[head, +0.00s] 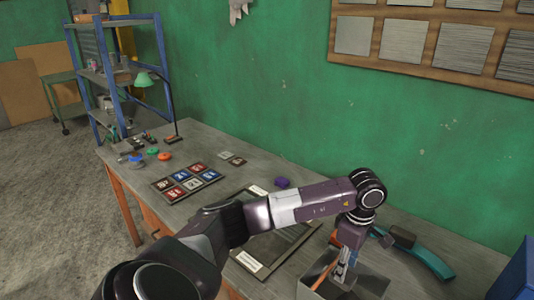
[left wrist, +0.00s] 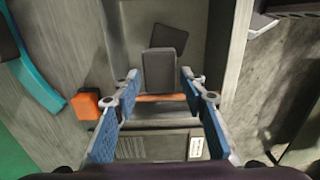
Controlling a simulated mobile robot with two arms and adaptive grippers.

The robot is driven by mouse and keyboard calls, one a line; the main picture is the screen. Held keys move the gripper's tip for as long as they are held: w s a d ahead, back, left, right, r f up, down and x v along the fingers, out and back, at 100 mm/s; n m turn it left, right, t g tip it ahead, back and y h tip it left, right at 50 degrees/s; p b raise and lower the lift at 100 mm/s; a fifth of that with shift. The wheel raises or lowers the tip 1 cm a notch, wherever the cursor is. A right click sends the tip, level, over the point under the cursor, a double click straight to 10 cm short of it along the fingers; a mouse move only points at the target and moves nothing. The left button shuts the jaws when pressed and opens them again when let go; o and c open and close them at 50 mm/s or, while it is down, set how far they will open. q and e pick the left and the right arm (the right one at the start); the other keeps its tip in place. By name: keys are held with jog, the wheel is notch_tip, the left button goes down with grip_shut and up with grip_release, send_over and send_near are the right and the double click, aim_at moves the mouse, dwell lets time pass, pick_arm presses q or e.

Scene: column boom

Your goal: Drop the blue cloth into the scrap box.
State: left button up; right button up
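My left gripper (head: 343,272) points down over an open grey metal box (head: 372,283) at the bench's near right. In the left wrist view its two blue-padded fingers (left wrist: 160,80) are apart, with nothing clearly held between them. Below them, inside the box (left wrist: 130,45), lie dark grey blocks (left wrist: 165,72) and a thin orange-brown bar (left wrist: 160,98). I cannot confirm that this is the scrap box. No blue cloth can be made out with certainty. A small purple-blue lump (head: 283,182) lies on the bench behind my forearm. My right gripper is not in view.
A teal curved piece (head: 425,258) and an orange block (left wrist: 88,105) lie beside the box. A blue container (head: 518,275) stands at the right edge.

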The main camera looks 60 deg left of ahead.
pick_arm(q)
jog(key=shift+o, duration=1.3)
notch_tip(320, 180, up, 12)
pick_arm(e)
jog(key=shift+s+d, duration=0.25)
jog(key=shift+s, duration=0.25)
pick_arm(q)
jog(key=shift+f, duration=0.1)
